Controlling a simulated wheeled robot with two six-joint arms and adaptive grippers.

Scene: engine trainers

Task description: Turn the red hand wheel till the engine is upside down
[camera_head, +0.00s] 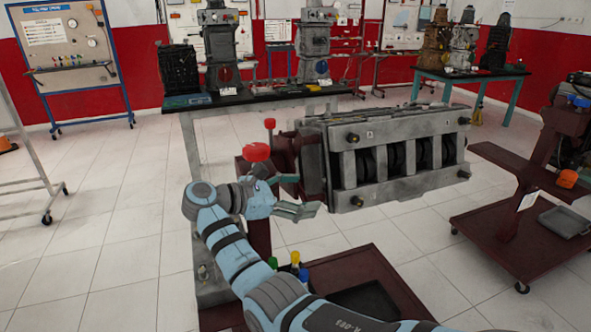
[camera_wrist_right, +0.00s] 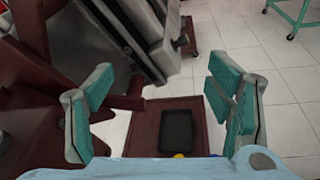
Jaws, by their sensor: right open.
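The grey engine (camera_head: 395,150) hangs on a dark red stand in the head view, with its open side and dark inner parts facing me. Round red knobs (camera_head: 256,152) show at the stand's left end, by the engine mount; the rest of the hand wheel is hard to make out. My right gripper (camera_head: 303,194) is open in front of the mount, just below and right of the knobs. In the right wrist view its teal-padded fingers (camera_wrist_right: 160,98) stand wide apart with nothing between them, and part of the engine (camera_wrist_right: 150,35) shows above. My left gripper is out of view.
The stand's dark red base (camera_head: 350,270) carries a black tray (camera_wrist_right: 178,138) and small coloured bottles. A bench (camera_head: 260,97) with engines stands behind. Another dark red stand (camera_head: 500,225) is at right.

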